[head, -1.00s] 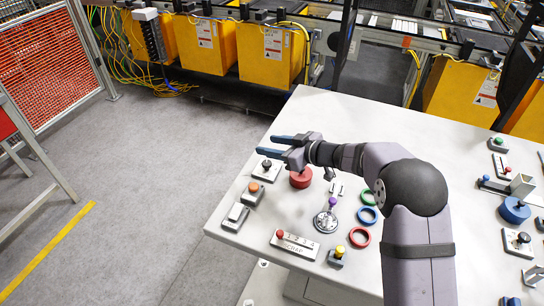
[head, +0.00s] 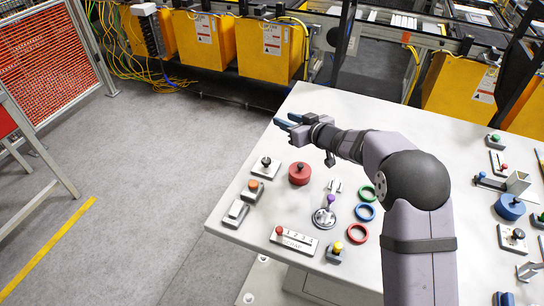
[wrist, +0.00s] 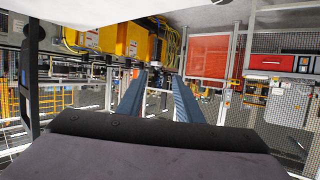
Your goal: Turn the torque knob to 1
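No label reading torque is legible, so I cannot tell for sure which control is the torque knob. A round red knob (head: 299,174) stands on the left part of the white table. A grey plate (head: 294,240) at the front carries the marks 1 2 3 4 and has a red-topped lever (head: 280,231) at its left end. My gripper (head: 282,122) is above the table's back left edge, beyond the red knob and touching nothing. In the wrist view its two blue fingers (wrist: 159,80) are apart with nothing between them.
A black-knobbed control (head: 266,166), an orange button (head: 253,186) and a purple-topped lever (head: 331,199) stand near the red knob. Green, blue and red rings (head: 358,233) lie right of the lever. More controls, including a blue knob (head: 510,207), are right of my arm.

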